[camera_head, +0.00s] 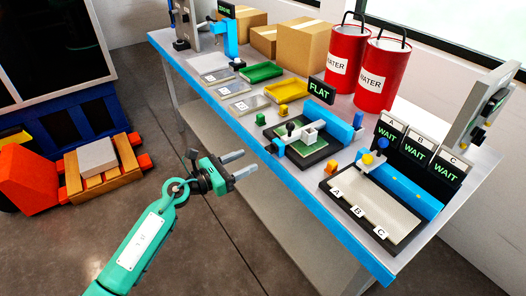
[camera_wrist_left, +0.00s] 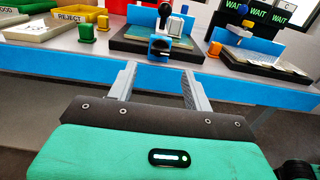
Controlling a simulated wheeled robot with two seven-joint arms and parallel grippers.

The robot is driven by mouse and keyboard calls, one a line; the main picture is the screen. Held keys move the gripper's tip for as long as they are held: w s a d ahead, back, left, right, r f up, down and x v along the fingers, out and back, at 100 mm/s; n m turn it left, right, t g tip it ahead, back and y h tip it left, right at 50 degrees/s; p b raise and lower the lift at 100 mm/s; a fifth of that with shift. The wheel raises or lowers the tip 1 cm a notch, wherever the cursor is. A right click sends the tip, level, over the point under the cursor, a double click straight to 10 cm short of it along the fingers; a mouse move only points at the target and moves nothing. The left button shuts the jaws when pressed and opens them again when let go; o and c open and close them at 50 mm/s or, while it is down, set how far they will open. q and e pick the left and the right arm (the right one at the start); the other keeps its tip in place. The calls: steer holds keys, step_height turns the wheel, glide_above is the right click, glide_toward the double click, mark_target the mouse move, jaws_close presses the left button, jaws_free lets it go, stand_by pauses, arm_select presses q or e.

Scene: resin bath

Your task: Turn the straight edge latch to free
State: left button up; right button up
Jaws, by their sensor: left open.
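A plate marked A, B, C (camera_head: 372,205) lies near the right end of the bench, with a blue bar (camera_head: 412,193) along its back. The bar also shows at the right of the left wrist view (camera_wrist_left: 232,38). My left gripper (camera_head: 240,165) is open and empty, in front of the bench edge and left of the plate. Its fingers also show in the left wrist view (camera_wrist_left: 158,88). My right gripper is not in view.
A green-topped fixture (camera_head: 322,152) with a blue bar and a black knob stands left of the plate. An orange block (camera_head: 330,171) sits between them. WAIT signs (camera_head: 416,155) stand behind the plate. Red water drums (camera_head: 381,78) stand at the back. Open floor lies before the bench.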

mark_target(267, 150)
arm_select(q)
steer(key=x, duration=0.7)
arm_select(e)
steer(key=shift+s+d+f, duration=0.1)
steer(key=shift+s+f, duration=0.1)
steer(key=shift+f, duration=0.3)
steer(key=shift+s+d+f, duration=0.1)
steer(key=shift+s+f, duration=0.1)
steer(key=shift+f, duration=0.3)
arm_select(q)
steer(key=c, duration=1)
steer(key=shift+p, duration=0.35)
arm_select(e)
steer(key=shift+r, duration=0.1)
